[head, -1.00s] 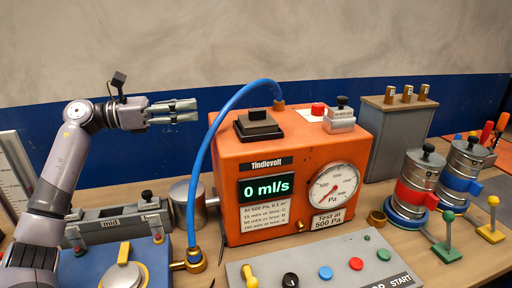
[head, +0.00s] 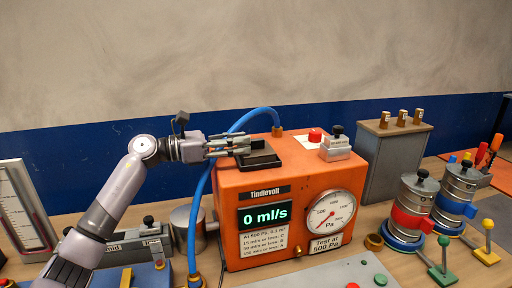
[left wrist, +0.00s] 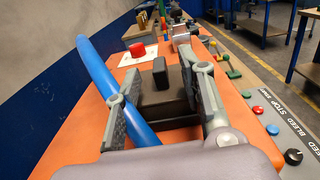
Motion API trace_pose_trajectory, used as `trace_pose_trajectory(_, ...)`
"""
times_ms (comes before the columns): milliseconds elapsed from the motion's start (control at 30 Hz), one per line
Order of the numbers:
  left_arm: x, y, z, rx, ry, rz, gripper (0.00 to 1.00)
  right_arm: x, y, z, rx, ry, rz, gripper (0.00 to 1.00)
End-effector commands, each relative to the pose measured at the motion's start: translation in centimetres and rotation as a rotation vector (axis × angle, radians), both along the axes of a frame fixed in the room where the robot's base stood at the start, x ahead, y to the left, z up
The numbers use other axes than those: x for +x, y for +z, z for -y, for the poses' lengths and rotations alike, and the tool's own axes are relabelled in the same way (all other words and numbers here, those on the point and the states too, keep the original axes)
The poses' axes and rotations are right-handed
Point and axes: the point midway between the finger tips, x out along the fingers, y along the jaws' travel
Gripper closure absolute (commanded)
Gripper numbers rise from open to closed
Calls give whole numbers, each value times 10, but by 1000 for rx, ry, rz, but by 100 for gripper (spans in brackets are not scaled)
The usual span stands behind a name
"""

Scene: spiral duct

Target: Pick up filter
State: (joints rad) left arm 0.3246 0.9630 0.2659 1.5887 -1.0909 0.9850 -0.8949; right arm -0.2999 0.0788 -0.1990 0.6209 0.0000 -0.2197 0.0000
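A black block with an upright knob, which I take to be the filter (head: 264,160), sits on top of the orange Tindlevolt machine (head: 232,183). In the left wrist view the black block (left wrist: 166,103) and its dark knob show between and ahead of my fingers. My left gripper (head: 246,145) is open and empty, over the machine's left top edge and partly covering the block in the head view. It also shows in the left wrist view (left wrist: 160,66), its fingers spread on either side of the knob. My right gripper is not in view.
A blue hose (head: 196,205) arches over the machine's left top and runs beneath my left gripper, close to the left finger. A grey box (head: 393,156) stands to the right.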

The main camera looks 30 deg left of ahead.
Motion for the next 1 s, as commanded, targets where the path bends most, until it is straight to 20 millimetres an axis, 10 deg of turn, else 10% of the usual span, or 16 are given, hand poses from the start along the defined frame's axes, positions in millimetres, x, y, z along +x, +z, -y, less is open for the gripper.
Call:
trace_pose_trajectory(667, 40, -4, 31, 0, 0, 0, 63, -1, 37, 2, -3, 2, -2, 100)
trace_pose_trajectory(1000, 40, -4, 31, 0, 0, 0, 86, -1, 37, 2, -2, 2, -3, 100)
